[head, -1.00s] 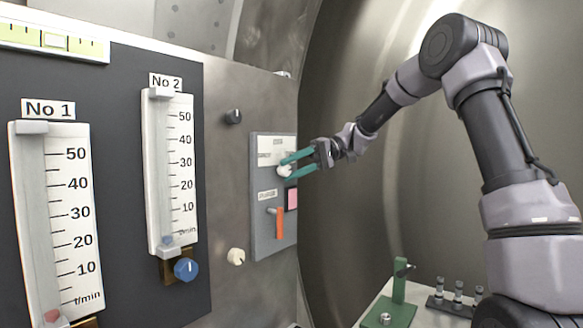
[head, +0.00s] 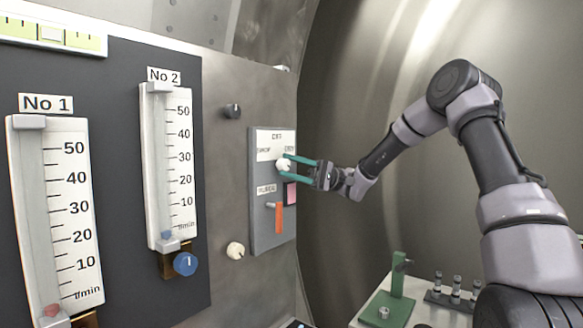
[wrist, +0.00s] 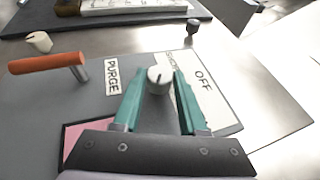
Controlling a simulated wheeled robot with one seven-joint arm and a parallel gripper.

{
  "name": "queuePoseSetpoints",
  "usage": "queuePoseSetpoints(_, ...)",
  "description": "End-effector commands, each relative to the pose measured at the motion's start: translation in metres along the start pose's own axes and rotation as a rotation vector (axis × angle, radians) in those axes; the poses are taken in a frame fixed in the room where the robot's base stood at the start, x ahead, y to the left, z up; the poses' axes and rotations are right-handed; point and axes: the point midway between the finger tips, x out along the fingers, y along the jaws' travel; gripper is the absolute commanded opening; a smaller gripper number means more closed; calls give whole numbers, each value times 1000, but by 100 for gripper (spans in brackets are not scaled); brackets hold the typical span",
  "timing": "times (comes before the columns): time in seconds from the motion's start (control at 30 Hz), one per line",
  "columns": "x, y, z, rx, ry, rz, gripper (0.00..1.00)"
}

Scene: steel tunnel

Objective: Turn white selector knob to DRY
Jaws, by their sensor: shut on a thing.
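The white selector knob (head: 283,164) sits on a grey panel (head: 259,229) on the steel wall. In the wrist view the knob (wrist: 158,82) lies between my two teal fingers, near their tips. My gripper (head: 291,165) comes from the right and is shut on the knob; the wrist view shows the fingers (wrist: 157,87) on both sides of it. A white label plate (head: 265,143) above the knob reads OFF at the top, with a label that looks like DRY at the right and a blurred one at the left. I cannot tell which mark the knob points to.
Below the knob are a PURGE label (wrist: 113,77), an orange lever (head: 279,218) and a pink square (head: 291,193). A black knob (head: 232,111) and a cream knob (head: 235,249) are left of the panel. A green stand (head: 397,285) is at lower right.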

Motion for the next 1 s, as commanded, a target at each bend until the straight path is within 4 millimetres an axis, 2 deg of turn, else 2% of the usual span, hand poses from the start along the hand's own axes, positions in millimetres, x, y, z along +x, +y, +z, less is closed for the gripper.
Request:
queuePoseSetpoints(0.53,0,1,0,10,-1,-21,0)
queuePoseSetpoints(0.57,0,1,0,10,-1,-21,53)
queuePoseSetpoints(0.6,0,1,0,10,-1,-21,68)
queuePoseSetpoints(0.63,0,1,0,10,-1,-21,72)
queuePoseSetpoints(1.0,-5,0,0,8,1,-21,72)
